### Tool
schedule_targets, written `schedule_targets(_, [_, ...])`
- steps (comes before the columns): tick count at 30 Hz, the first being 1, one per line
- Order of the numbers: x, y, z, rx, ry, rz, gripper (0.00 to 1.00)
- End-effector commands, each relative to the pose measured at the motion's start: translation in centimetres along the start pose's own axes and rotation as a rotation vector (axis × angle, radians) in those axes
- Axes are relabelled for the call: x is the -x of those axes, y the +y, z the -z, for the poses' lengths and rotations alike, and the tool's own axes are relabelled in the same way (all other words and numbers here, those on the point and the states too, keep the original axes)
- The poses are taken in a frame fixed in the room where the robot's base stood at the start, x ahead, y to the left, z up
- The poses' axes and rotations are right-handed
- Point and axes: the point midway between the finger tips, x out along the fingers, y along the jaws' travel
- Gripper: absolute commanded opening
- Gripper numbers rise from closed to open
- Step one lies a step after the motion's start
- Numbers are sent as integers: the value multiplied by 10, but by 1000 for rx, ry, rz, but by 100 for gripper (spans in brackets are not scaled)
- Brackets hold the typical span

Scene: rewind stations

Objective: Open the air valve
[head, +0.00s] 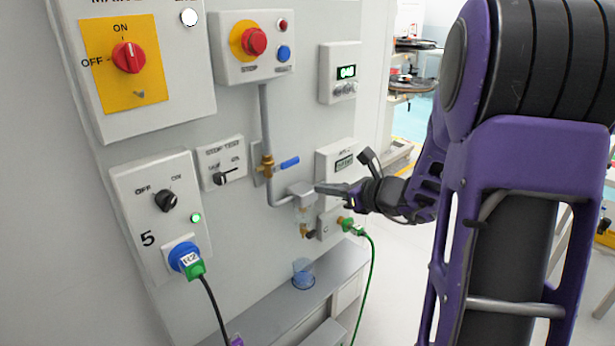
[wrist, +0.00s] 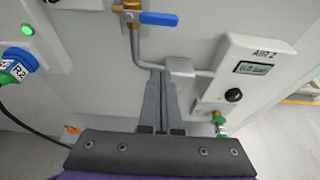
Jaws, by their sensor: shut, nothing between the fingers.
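The air valve (head: 267,168) is a brass body on a grey pipe on the panel. Its blue lever (head: 289,163) points right, across the vertical pipe. In the wrist view the blue lever (wrist: 159,18) is at the top, with the brass body (wrist: 130,8) at its left. My gripper (head: 320,190) is shut and empty, below and right of the lever and apart from it. In the wrist view my gripper (wrist: 158,73) has its fingers together, pointing up at the pipe below the valve. In the head view its tips are by the filter unit (head: 302,196).
An AIR 2 gauge box (wrist: 262,70) with a knob stands right of the pipe. A green hose fitting (head: 350,226) and a ledge with a clear cup (head: 303,273) are below. A red stop button (head: 254,41) is above.

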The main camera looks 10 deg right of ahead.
Motion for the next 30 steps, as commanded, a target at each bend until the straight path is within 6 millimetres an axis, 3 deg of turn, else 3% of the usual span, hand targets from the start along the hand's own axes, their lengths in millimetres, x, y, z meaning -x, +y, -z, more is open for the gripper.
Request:
schedule_targets(5, [-27, 2, 1, 1, 1, -5, 0])
schedule_targets(15, [-99, 2, 1, 2, 1, -4, 0])
schedule_targets(21, [-86, 0, -30, 4, -2, 0, 0])
schedule_targets(30, [-83, 0, -38, 2, 0, 0, 0])
